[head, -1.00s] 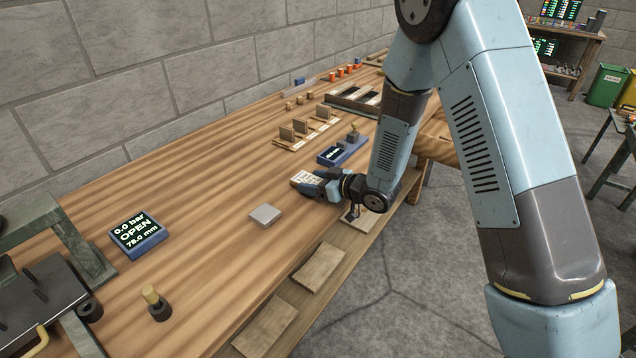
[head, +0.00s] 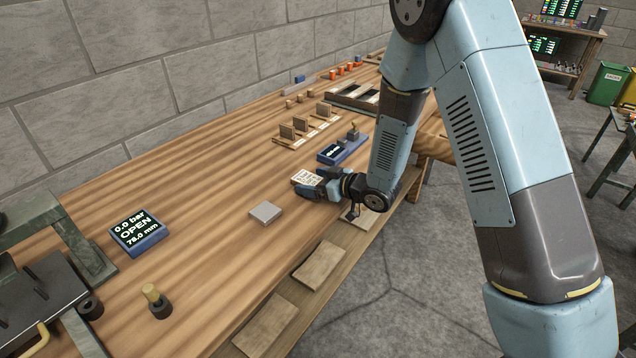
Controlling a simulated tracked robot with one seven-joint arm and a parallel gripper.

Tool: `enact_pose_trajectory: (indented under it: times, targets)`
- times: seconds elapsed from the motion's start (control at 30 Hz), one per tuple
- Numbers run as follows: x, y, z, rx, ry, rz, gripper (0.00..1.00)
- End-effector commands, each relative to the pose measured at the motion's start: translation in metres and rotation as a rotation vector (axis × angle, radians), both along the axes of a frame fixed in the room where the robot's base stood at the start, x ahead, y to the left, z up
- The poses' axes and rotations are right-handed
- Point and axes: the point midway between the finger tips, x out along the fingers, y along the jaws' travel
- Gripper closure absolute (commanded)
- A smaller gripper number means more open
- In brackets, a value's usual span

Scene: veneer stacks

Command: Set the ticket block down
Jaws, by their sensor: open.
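The ticket block (head: 306,178) is a small cream block with dark print on its top. It appears to rest flat on the wooden bench top near the front edge. My gripper (head: 318,181) is low over the bench and comes in from the right. Its jaws are open, with the dark fingers around the block's right part, one on the far side and one on the near side. Whether a finger still touches the block is too small to tell. The block's right end is partly hidden by the gripper.
A grey square block (head: 265,212) lies left of my gripper. A blue display unit (head: 139,234) reads OPEN. A second blue unit (head: 343,148) stands just behind my gripper, near wooden holders (head: 303,130). Bare bench (head: 200,200) lies to the left. Wooden plates (head: 320,265) lie on the lower ledge.

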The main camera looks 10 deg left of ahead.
Motion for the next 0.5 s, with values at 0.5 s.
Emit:
enact_pose_trajectory:
  times: [0.5]
  targets:
    - [-0.026,-0.065,0.023,-0.001,0.001,-0.005,0.07]
